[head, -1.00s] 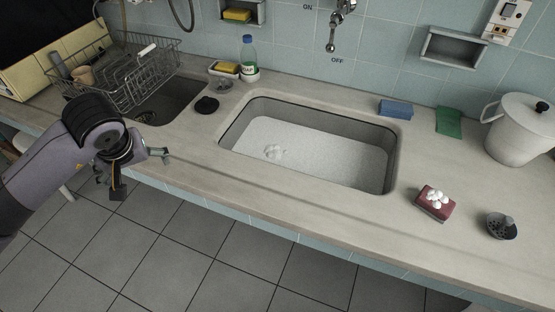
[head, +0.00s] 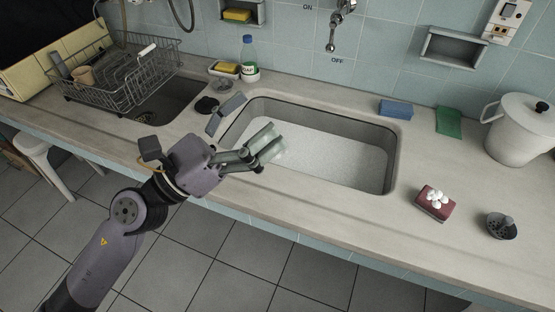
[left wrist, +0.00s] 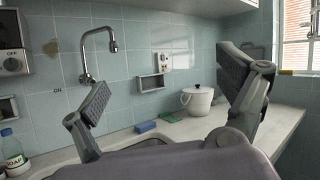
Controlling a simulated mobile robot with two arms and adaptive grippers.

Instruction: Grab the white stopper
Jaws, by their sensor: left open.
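No clearly white stopper shows in these frames. A round black stopper-like disc (head: 207,104) lies on the counter between the two basins. A small white lump seen earlier in the large sink (head: 345,160) is now hidden behind my left gripper; I cannot tell if it is foam. My left gripper (head: 248,127) is open and empty, above the left part of the large sink's rim. Both its fingers spread wide in the left wrist view (left wrist: 160,92). My right gripper is not in view.
A wire dish rack (head: 125,85) stands at the left. A soap bottle (head: 249,58) and a blue sponge (head: 395,108) sit behind the sink. A red sponge with foam (head: 436,203), a dark strainer (head: 501,226) and a white pot (head: 520,130) are at the right.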

